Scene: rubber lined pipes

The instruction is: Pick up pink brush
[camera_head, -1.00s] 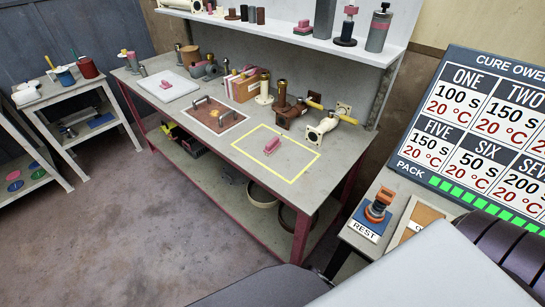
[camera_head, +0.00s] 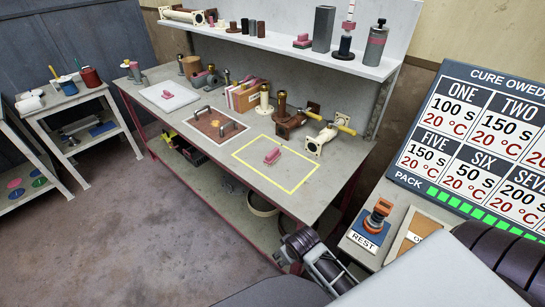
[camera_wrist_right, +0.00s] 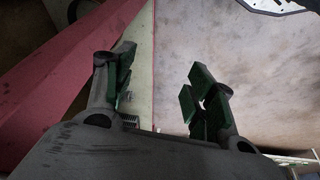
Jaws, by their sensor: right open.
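A small pink block-shaped thing (camera_head: 272,156) lies inside the yellow outline on the workbench; it may be the pink brush, but its details are too small to tell. Another pink piece (camera_head: 167,95) lies on a white board to the left. Thin handles stand in a blue pot (camera_head: 67,86) on the far left table; their brush ends are hidden. My right gripper (camera_head: 288,250) is low by the bench's front edge, apart from the pink things. In the right wrist view its fingers (camera_wrist_right: 158,88) are spread with nothing between them. My left gripper is not in view.
The workbench (camera_head: 225,162) holds a brown plate with handles (camera_head: 215,125), cream and brown pipe fittings (camera_head: 320,140) and a shelf behind (camera_head: 270,40). A side table with an orange tool (camera_head: 378,212) is at right. The floor (camera_head: 130,240) at left is clear.

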